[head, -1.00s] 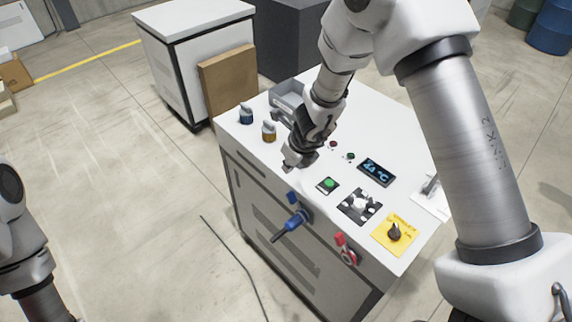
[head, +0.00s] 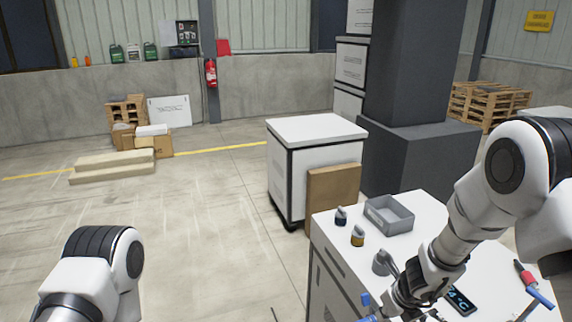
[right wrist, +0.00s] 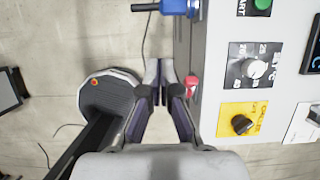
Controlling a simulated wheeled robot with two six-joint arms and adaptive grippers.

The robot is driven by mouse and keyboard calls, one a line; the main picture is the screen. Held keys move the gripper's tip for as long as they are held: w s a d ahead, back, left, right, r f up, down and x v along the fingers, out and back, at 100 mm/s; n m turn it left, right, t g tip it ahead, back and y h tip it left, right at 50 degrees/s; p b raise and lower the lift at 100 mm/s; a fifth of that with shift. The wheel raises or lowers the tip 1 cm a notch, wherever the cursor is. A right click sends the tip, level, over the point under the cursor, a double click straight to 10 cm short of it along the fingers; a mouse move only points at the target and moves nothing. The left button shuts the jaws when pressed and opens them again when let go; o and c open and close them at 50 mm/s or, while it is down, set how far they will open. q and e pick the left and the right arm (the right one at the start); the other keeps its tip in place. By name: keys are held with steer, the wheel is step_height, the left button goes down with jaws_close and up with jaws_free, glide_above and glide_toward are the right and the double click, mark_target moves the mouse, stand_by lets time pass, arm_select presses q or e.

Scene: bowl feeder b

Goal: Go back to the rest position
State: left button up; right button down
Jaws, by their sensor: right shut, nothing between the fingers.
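My right gripper (head: 425,312) is at the bottom of the head view, over the front part of the white-topped cabinet (head: 325,235), its tips near the picture's lower edge. In the right wrist view the right gripper (right wrist: 160,78) is shut and empty, with its fingertips over the floor just outside the cabinet's front face. A red handle (right wrist: 191,84) is close to the right of the fingertips. Of my left arm (head: 90,275) only white and dark links show at the lower left; its gripper is out of view.

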steer(key=s+f+g+b, duration=0.2)
steer(key=s+f, duration=0.1)
steer(key=f, duration=0.6)
steer(key=s+d+f+n+g+h+b, duration=0.1)
steer(key=s+d+f+n+g+b, duration=0.15)
steer(key=s+f+n, duration=0.65)
steer(key=s+d+f+n+g+h+b, duration=0.1)
steer(key=s+f+n+b, duration=0.4)
steer(key=s, duration=0.6)
steer(key=s+d+f+n+g+h+b, duration=0.1)
steer(key=s+d+f+n, duration=0.1)
steer(key=s+f+n, duration=0.6)
steer(key=a+r+n, duration=0.1)
steer(key=n, duration=0.2)
steer(key=a+r+n+t+y, duration=0.1)
steer(key=n, duration=0.2)
steer(key=a+r+n+t, duration=0.1)
steer(key=n, duration=0.2)
steer(key=shift+w+a+r+n+t+y+p, duration=0.2)
steer(key=shift+w+n+t+y+p, duration=0.1)
steer(key=shift+w, duration=0.1)
